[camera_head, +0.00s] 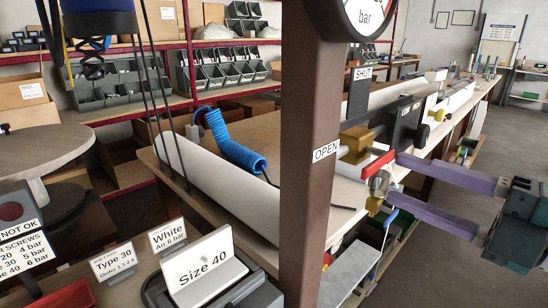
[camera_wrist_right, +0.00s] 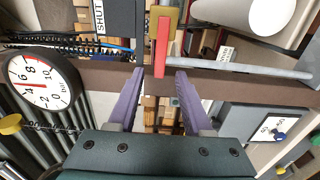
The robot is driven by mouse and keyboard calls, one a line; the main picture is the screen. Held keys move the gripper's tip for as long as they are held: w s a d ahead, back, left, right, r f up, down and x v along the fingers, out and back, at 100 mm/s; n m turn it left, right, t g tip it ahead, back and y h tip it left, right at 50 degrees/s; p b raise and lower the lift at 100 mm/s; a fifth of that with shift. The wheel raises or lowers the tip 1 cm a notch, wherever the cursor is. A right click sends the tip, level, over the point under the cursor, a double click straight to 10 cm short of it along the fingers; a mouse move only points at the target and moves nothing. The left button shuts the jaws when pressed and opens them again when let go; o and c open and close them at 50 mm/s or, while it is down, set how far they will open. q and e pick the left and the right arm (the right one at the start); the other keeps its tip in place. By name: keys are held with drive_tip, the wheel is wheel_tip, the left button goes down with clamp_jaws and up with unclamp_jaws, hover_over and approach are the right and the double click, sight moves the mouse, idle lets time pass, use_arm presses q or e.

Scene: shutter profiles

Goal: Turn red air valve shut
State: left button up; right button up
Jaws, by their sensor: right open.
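The air valve has a brass body (camera_head: 355,145) on the brown post and a red lever (camera_head: 378,163). The OPEN label (camera_head: 325,150) is on the post beside it, and the SHUT label (camera_head: 362,73) is higher up. In the right wrist view the red lever (camera_wrist_right: 162,47) runs from the brass body (camera_wrist_right: 166,14) toward my gripper. My right gripper (camera_head: 394,180) comes in from the right with its purple fingers apart and empty. In the wrist view the lever's end lies in line with the gap between the fingertips (camera_wrist_right: 160,73); contact cannot be told. My left gripper is out of view.
The brown post (camera_head: 308,220) stands close in front, with a round pressure gauge (camera_wrist_right: 40,80) on it. A long workbench with a white profile (camera_head: 205,170) runs behind. A blue coiled hose (camera_head: 235,145) lies there. Signs (camera_head: 205,270) stand at the lower left.

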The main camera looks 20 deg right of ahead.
sight(374, 170)
drive_tip(key=p+x, duration=0.1)
drive_tip(key=x, duration=0.4)
drive_tip(key=shift+w+a, duration=0.15)
drive_tip(key=shift+w, duration=0.25)
drive_tip(key=shift+c, duration=0.3)
clamp_jaws()
idle(0.7)
